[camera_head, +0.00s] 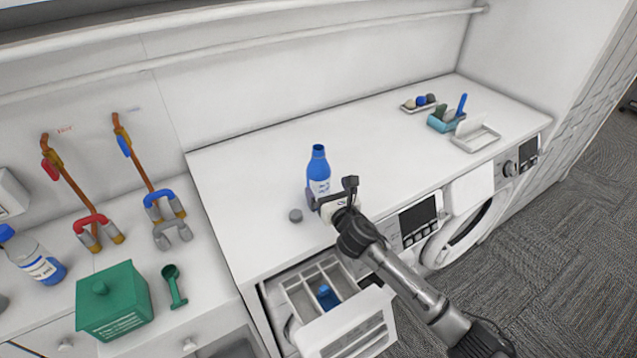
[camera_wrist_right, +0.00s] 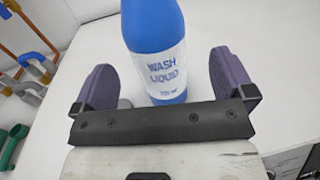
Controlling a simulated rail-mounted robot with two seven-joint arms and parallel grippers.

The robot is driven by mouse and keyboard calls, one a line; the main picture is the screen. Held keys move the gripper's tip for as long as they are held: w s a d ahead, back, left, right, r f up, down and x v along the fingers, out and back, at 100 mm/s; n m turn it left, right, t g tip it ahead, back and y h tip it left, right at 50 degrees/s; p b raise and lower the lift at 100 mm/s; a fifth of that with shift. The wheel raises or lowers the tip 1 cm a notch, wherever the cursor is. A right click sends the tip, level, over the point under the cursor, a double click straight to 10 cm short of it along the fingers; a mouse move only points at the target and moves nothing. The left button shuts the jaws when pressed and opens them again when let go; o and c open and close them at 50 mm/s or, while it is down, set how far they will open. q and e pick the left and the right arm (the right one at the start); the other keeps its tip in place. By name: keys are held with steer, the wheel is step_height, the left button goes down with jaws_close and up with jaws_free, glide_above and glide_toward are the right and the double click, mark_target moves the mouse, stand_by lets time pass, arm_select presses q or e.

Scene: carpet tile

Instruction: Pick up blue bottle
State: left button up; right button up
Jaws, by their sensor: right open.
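The blue bottle (camera_head: 318,165) stands upright on the white counter, with a white label reading "WASH LIQUID". Its top is uncapped in the head view. My right gripper (camera_head: 325,200) is at the front of the bottle, low near the counter. In the right wrist view, the bottle (camera_wrist_right: 158,50) stands between and just beyond the two purple fingers of the right gripper (camera_wrist_right: 168,80). The fingers are apart, with a gap on each side of the bottle. My left gripper is not in view.
A small grey cap (camera_head: 295,215) lies left of the gripper. An open detergent drawer (camera_head: 347,322) juts out below the counter. A teal caddy (camera_head: 446,121) and a white tray (camera_head: 476,138) stand at the far right. A green box (camera_head: 113,302) and scoop (camera_head: 174,287) are at left.

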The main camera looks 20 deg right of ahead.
mark_target(318, 175)
steer(key=shift+w+a, duration=0.15)
steer(key=shift+w, duration=1.35)
steer(key=shift+w+a, duration=0.15)
steer(key=shift+w, duration=1.35)
steer(key=c, duration=1.2)
steer(key=shift+r, duration=0.15)
steer(key=shift+c, duration=0.5)
